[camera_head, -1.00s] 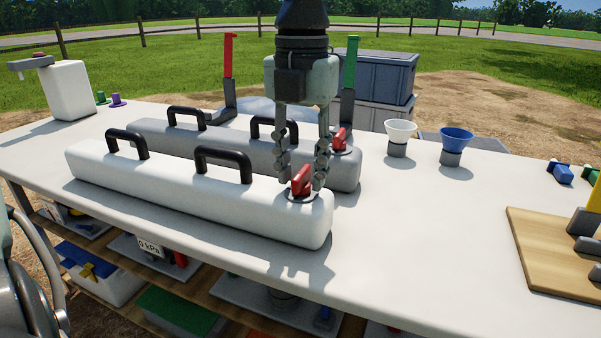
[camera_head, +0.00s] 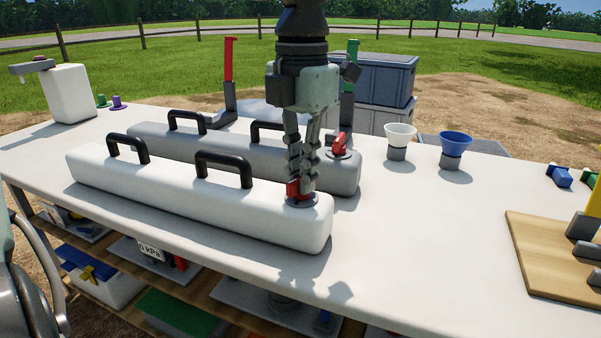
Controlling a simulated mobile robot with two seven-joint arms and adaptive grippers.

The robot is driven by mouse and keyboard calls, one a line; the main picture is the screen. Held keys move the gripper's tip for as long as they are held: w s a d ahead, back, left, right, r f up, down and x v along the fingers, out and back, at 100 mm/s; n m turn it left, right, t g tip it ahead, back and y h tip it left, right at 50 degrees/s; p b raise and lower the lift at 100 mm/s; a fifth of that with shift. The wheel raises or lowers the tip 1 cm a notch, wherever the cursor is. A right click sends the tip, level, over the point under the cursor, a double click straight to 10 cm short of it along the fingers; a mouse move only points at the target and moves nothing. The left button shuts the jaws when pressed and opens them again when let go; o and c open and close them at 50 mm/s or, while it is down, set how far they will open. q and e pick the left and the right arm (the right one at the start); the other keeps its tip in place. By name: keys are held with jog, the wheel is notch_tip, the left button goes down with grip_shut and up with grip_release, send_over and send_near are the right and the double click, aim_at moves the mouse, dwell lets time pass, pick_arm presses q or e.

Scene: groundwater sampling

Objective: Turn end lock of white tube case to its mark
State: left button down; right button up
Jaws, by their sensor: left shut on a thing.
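The white tube case (camera_head: 185,191) lies lengthwise on the table with two black handles on top. Its red end lock (camera_head: 293,189) sits on a dark round base at the case's right end. My left gripper (camera_head: 302,187) points straight down over that end and is shut on the red lock, with the fingers hiding much of it. The lock's mark cannot be made out. My right gripper is not in view.
A grey tube case (camera_head: 345,177) with its own red lock (camera_head: 338,146) lies just behind. A white funnel (camera_head: 400,132) and a blue funnel (camera_head: 456,145) stand to the right.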

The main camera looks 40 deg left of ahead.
pick_arm(q)
jog(key=m, duration=0.4)
jog(key=m+p, duration=0.1)
jog(key=m, duration=0.2)
jog(key=shift+r+m, duration=0.1)
jog(key=shift+m, duration=0.2)
jog(key=m, duration=0.5)
jog(key=shift+m+p, duration=0.4)
jog(key=c, duration=1.5)
grip_release()
jog(key=shift+c, duration=0.2)
notch_tip(320, 180, up, 12)
